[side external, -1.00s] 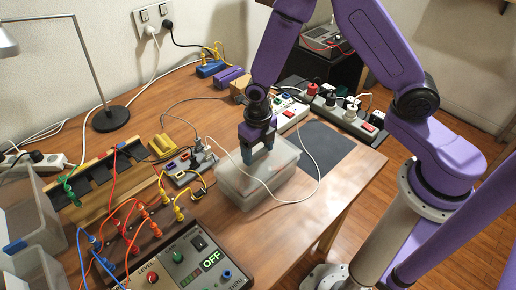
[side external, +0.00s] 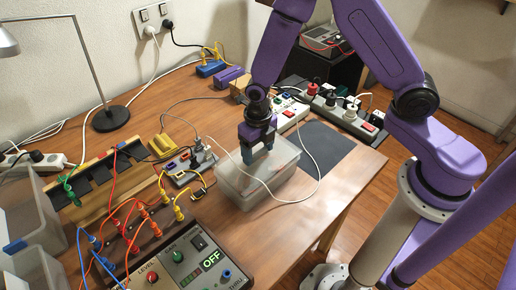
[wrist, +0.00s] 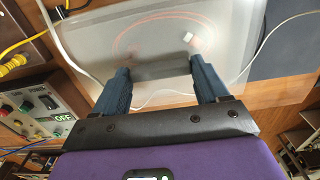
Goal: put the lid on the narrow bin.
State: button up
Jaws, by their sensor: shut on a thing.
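My gripper (side external: 257,150) points down over a translucent bin (side external: 240,190) on the wooden table. In the wrist view, its two blue fingers (wrist: 160,75) are shut on the grey handle bar of the clear lid (wrist: 95,40). The lid (side external: 284,157) lies level over the bin's top in the side view; I cannot tell whether its rim sits fully down all round. A red cord (wrist: 125,45) with a white end shows through the lid. A white cable (side external: 262,182) crosses the bin; whether it runs over or under the lid's edge is unclear.
A control box (side external: 190,260) and patch cables stand at the front left. Power strips (side external: 345,112) lie behind. A dark mat (side external: 325,147) is right of the bin, near the table's edge. Other translucent bins (side external: 28,212) stand at the far left.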

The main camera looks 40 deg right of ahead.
aim_at(258, 153)
jog(key=shift+f, duration=0.9)
jog(key=o, duration=1.1)
notch_tip(258, 153, up, 17)
jog(key=shift+r, duration=0.2)
jog(key=s+d+r+m, duration=0.2)
jog(key=s+d+m, duration=0.2)
jog(key=s+m, duration=0.7)
jog(key=s+d+r+m, duration=0.2)
jog(key=s+d+m, duration=0.2)
jog(key=s+m, duration=0.8)
jog(key=shift+s, duration=0.45)
